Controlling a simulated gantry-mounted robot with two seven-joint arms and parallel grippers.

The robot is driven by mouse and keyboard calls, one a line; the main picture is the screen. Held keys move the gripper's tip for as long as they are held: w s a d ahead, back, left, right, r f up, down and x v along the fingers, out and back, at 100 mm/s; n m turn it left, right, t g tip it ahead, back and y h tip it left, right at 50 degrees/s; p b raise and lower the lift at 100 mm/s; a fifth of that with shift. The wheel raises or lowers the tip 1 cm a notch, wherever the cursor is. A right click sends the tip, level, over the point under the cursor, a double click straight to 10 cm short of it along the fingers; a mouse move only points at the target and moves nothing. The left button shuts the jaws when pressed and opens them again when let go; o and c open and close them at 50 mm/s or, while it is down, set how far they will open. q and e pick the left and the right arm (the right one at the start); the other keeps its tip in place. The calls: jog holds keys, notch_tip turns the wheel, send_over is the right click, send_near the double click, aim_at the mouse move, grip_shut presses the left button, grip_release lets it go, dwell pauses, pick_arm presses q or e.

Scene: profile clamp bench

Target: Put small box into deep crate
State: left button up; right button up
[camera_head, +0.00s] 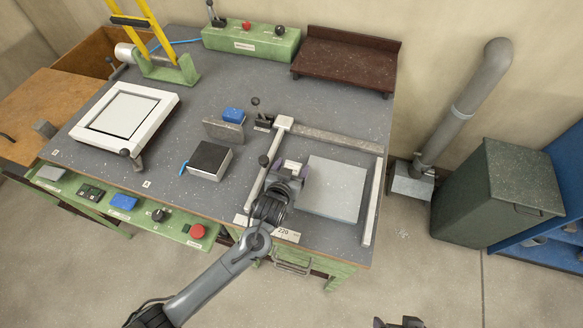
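A small box (209,161) with a black top and pale sides sits on the grey bench, left of my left gripper. A blue tab sticks out at its left. My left gripper (291,172) is over the clamp frame, at the left edge of a flat grey plate (333,187), well apart from the small box. Its fingers are too small and covered to tell if they are open or shut. A brown, open-topped wooden crate (76,60) stands behind the bench at the left; its inside is mostly hidden. Only a dark bit of my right gripper (398,322) shows at the bottom edge.
The bench (225,105) also holds a white frame (92,128), a yellow-handled press (168,68), a grey block (224,131), a green control box (251,42) and a brown tray (345,62). A dark green bin (485,200) stands right of the bench.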

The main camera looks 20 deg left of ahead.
pick_arm(q)
jog(key=shift+o, duration=0.7)
jog(key=shift+r, duration=0.2)
jog(key=shift+s+r, duration=0.15)
jog(key=shift+s, duration=0.1)
jog(key=s+g, duration=0.1)
jog(key=s, duration=0.5)
jog(key=s+a+g+h+p, duration=0.1)
jog(key=s+g, duration=0.1)
jog(key=s, duration=0.4)
jog(key=s+r+g+p, duration=0.1)
jog(key=s, duration=0.5)
jog(key=shift+s+a+m, duration=0.15)
jog(key=shift+s+m, duration=0.1)
jog(key=shift+m, duration=0.15)
jog(key=s+a+g, duration=0.2)
jog(key=s+g, duration=0.1)
jog(key=s, duration=0.3)
jog(key=s+a+m+g, duration=0.1)
jog(key=s+a+g, duration=0.2)
jog(key=s, duration=0.4)
jog(key=shift+a+f+y, duration=0.15)
jog(key=shift+f+y, duration=0.15)
jog(key=shift+f, duration=0.05)
jog(key=shift+s+a, duration=0.1)
